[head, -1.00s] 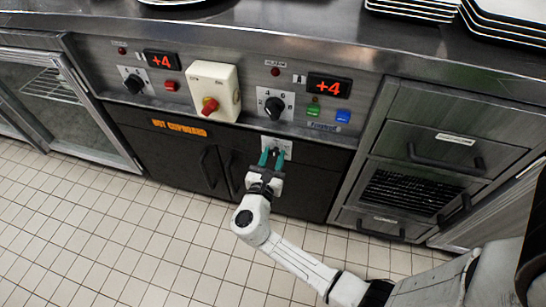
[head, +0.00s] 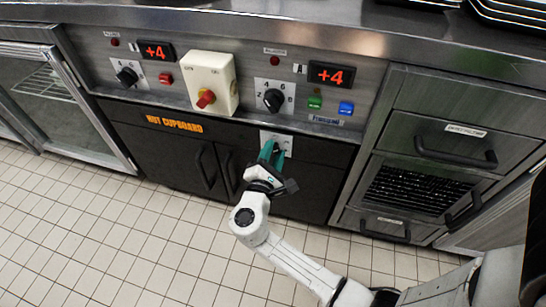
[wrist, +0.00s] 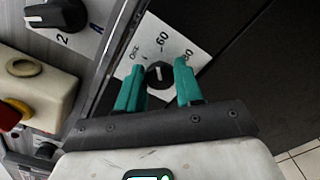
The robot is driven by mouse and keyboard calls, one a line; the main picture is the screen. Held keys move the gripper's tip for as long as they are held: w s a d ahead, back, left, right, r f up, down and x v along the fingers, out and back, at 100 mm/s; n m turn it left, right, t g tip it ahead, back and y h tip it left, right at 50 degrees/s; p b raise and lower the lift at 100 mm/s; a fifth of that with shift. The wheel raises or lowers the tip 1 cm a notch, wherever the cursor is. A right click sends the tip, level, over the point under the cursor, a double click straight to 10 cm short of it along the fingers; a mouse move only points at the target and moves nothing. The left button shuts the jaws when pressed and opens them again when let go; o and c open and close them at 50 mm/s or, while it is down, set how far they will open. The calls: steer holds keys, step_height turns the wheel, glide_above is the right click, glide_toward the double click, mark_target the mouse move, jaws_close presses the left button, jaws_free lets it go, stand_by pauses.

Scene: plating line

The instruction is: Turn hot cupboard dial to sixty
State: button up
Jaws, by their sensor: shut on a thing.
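The hot cupboard dial (wrist: 159,76) is a small black knob with a white pointer mark, on a white plate (wrist: 186,38) printed with an off mark, 60 and a higher number that a finger partly covers. In the wrist view the pointer faces up, roughly at the 60. My gripper (wrist: 159,66) is shut on the dial, with one teal finger on each side. In the head view my gripper (head: 273,148) reaches the plate (head: 287,138) above the black cupboard doors, tilted, and its fingers hide most of the knob.
Above are a left black dial (head: 126,76), a red rotary switch on a cream box (head: 211,80), and another black dial (head: 273,99). Two displays read +4. Green (head: 315,102) and blue (head: 346,108) buttons sit right. Drawers (head: 458,142) stand at right; tiled floor is clear.

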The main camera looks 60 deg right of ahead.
steer(key=shift+f+m+b, duration=0.1)
steer(key=shift+m+b, duration=0.55)
steer(key=shift+m, duration=0.55)
steer(key=o, duration=1)
steer(key=p+v, duration=0.2)
steer(key=v, duration=0.8)
steer(key=shift+s+a, duration=0.2)
steer(key=shift+a, duration=0.15)
